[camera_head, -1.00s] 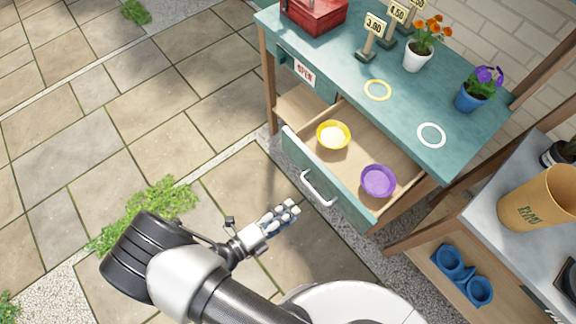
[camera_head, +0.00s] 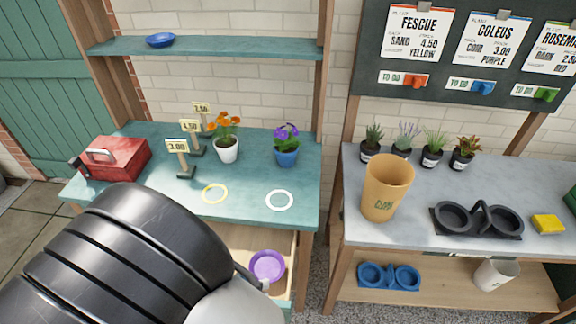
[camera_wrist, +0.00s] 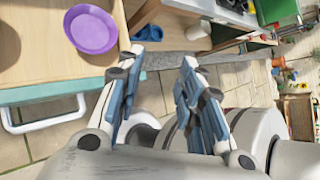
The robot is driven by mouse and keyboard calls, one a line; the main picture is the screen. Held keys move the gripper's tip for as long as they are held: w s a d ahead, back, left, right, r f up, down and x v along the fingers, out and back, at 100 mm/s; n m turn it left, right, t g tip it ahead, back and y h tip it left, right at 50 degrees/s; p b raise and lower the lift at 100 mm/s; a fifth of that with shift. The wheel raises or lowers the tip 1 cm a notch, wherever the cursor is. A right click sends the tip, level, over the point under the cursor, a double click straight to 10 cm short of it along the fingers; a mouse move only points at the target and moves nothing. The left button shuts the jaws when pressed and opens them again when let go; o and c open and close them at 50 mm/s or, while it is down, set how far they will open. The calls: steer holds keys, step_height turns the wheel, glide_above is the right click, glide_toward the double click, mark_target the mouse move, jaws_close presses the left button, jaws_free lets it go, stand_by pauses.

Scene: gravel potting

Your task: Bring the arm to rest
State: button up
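My gripper (camera_wrist: 157,72) shows in the wrist view with its two blue-padded fingers apart and nothing between them. It is outside the open drawer (camera_wrist: 35,94), to the right of the drawer front and its white handle. The purple bowl (camera_wrist: 91,29) lies in the drawer, left of my fingers and apart from them. In the head view my black and white arm fills the lower left. It hides my gripper and most of the drawer. The purple bowl (camera_head: 267,267) shows there just right of the arm.
The teal bench (camera_head: 250,180) holds a red toolbox (camera_head: 115,158), price signs, two potted flowers and two rings. The grey bench (camera_head: 440,230) at right holds a tan pot (camera_head: 387,188), several small plants, a black carrier (camera_head: 476,220) and a yellow sponge (camera_head: 547,223).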

steer(key=w+d+r+m+g+y, duration=0.1)
steer(key=d+r+m+g+y, duration=0.35)
steer(key=d+r+m, duration=0.9)
steer(key=s+d+r+m+t+y, duration=0.1)
steer(key=s+d+r+m+y, duration=0.1)
steer(key=d+m, duration=0.3)
steer(key=s+d+r+m+t+y, duration=0.2)
steer(key=s+d+r+m, duration=0.1)
steer(key=m, duration=1.1)
steer(key=shift+s+d+r, duration=0.35)
steer(key=shift+d+r, duration=0.4)
steer(key=shift+d, duration=0.35)
